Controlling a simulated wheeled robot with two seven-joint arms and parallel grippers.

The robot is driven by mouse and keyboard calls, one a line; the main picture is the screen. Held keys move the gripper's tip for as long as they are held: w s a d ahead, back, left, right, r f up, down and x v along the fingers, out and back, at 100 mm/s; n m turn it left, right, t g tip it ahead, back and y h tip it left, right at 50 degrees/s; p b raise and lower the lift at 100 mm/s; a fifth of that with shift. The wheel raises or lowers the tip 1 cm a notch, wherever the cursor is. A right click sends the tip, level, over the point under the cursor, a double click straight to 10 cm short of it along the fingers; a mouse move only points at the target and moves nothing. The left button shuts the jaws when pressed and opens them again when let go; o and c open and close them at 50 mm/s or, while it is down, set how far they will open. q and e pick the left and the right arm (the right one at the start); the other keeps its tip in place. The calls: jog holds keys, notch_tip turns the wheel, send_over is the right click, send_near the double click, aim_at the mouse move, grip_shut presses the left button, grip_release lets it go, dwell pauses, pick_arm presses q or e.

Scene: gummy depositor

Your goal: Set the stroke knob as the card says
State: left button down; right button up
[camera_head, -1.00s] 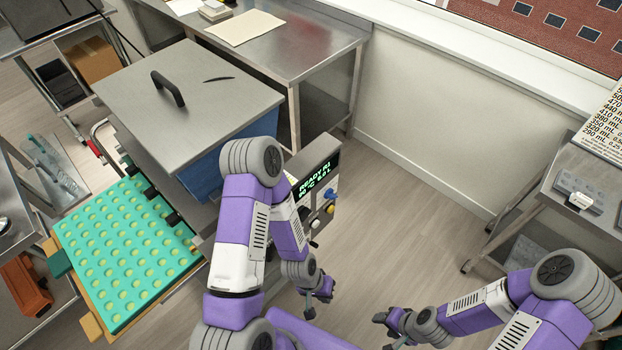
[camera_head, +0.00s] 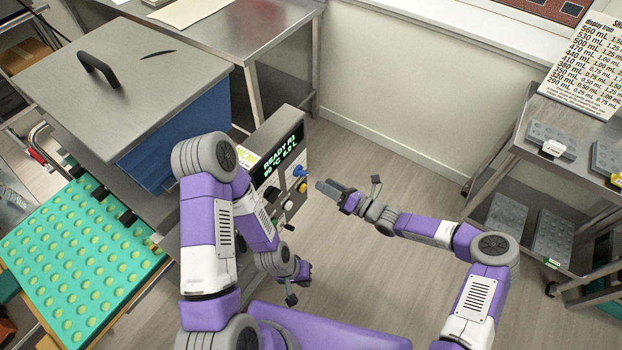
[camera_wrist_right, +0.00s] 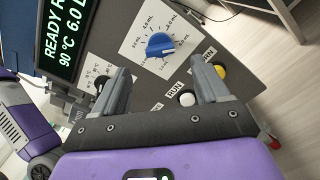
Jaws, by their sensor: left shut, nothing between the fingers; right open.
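The blue stroke knob (camera_wrist_right: 160,45) sits on a white dial plate marked in mL on the grey control panel; it also shows in the head view (camera_head: 299,171). Its exact setting is too small to read. My right gripper (camera_head: 347,187) is open and empty in front of the panel. In the right wrist view its fingers (camera_wrist_right: 162,85) stand on either side below the knob, apart from it. The card (camera_head: 590,68) stands at the upper right, with rows of mL values. My left gripper (camera_head: 293,284) is shut and empty, low beside the panel.
The panel display (camera_wrist_right: 66,38) reads READY, 90 °C and 6.0 L. A white button (camera_wrist_right: 187,98) and a yellow button (camera_wrist_right: 219,71) lie close to the right gripper's fingers. A green mould tray (camera_head: 75,260) is at left. Open floor lies right of the panel.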

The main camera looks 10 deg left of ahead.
aim_at(306, 174)
jog(key=x, duration=0.6)
jog(key=shift+a+b, duration=0.35)
jog(key=shift+a, duration=0.05)
jog(key=c, duration=1.1)
jog(key=shift+o, duration=0.2)
